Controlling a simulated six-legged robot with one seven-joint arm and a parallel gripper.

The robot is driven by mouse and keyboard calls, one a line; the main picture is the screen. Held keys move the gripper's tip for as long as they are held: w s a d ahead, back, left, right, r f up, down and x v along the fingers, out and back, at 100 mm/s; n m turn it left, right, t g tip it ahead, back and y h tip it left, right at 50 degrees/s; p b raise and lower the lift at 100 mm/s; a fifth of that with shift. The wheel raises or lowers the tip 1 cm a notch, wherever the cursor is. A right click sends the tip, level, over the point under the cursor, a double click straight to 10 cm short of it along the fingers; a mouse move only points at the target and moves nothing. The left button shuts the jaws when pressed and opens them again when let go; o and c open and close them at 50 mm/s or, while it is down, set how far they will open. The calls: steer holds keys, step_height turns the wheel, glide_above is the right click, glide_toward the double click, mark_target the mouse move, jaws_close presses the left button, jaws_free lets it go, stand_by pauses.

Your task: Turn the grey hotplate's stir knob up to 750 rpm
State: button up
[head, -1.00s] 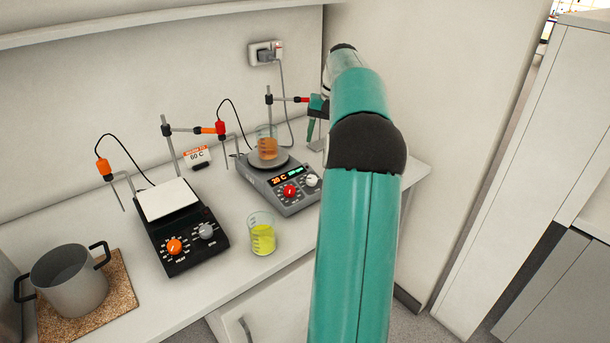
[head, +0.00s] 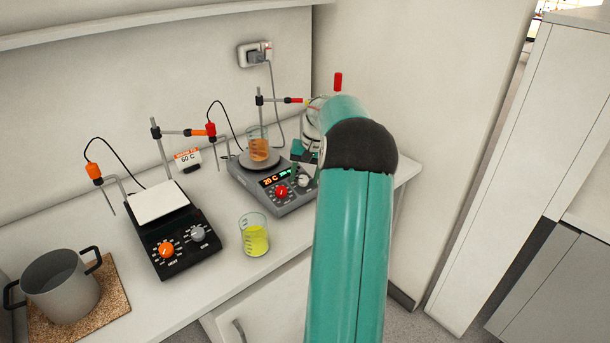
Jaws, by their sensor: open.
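The grey hotplate (head: 246,181) stands at the back right of the counter, with a lit display (head: 273,180). Its red knob (head: 281,192) and its white knob (head: 303,181) are on the front panel; the white one, on the right, appears to be the stir knob. Its pointer and scale are too small to read. A beaker of orange liquid (head: 258,151) sits on its plate. My arm hides the hotplate's right edge.
A black hotplate (head: 179,251) with an orange knob stands to the left. A beaker of yellow liquid (head: 255,240) stands in front of the grey one. A stand rod and red clamp (head: 292,100) rise behind. A pot (head: 62,285) is far left.

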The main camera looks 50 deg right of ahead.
steer(key=c, duration=1)
steer(key=shift+o, duration=0.2)
steer(key=shift+m, duration=0.3)
steer(key=m+t, duration=0.1)
steer(key=m, duration=0.4)
steer(key=shift+s+y, duration=0.1)
steer(key=shift+y, duration=0.2)
steer(key=m+t, duration=0.1)
steer(key=m, duration=0.5)
steer(key=shift+s+d, duration=0.1)
steer(key=shift+s, duration=0.05)
steer(key=shift+t, duration=0.3)
steer(key=o, duration=1)
steer(key=shift+c, duration=0.2)
